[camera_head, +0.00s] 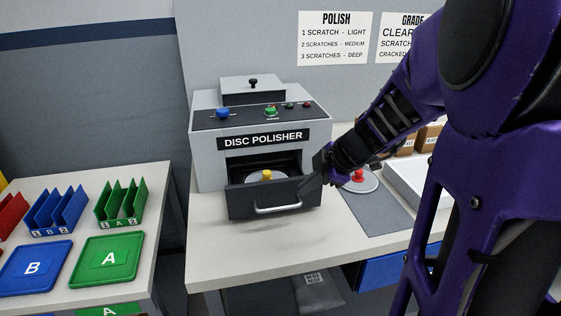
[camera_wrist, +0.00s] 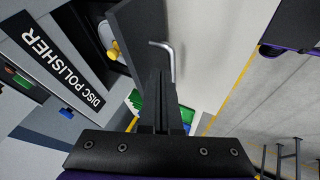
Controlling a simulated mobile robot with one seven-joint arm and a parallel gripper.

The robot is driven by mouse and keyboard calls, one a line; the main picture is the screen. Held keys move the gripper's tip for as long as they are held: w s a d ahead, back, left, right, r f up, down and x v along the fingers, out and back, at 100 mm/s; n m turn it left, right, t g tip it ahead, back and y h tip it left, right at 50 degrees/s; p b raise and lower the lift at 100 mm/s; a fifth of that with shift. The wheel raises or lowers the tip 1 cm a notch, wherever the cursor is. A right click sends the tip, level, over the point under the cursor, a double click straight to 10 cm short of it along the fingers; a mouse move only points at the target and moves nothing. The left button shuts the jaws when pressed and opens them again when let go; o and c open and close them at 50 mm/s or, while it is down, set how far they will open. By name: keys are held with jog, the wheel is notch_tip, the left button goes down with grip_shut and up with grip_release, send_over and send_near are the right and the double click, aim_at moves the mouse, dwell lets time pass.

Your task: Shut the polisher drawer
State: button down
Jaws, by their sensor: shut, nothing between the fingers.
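The grey disc polisher (camera_head: 262,125) stands on the pale worktop. Its dark drawer (camera_head: 240,203) is pulled out at the front, with a silver bar handle (camera_head: 277,208) on its face. A disc with a yellow knob (camera_head: 267,175) sits inside the drawer. My gripper (camera_head: 308,186) is shut and empty at the right end of the drawer front. In the wrist view, my shut fingers (camera_wrist: 159,78) are close to the drawer face (camera_wrist: 138,35) and the handle (camera_wrist: 172,62). I cannot tell whether they touch it.
A grey mat with a red-knobbed disc (camera_head: 360,180) and a white tray (camera_head: 407,184) lie to the right. A separate table at left holds green (camera_head: 120,203) and blue (camera_head: 57,212) racks and trays. The worktop (camera_head: 240,255) before the drawer is clear.

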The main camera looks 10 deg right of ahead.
aim_at(283, 203)
jog(key=x, duration=0.6)
jog(key=shift+w, duration=0.1)
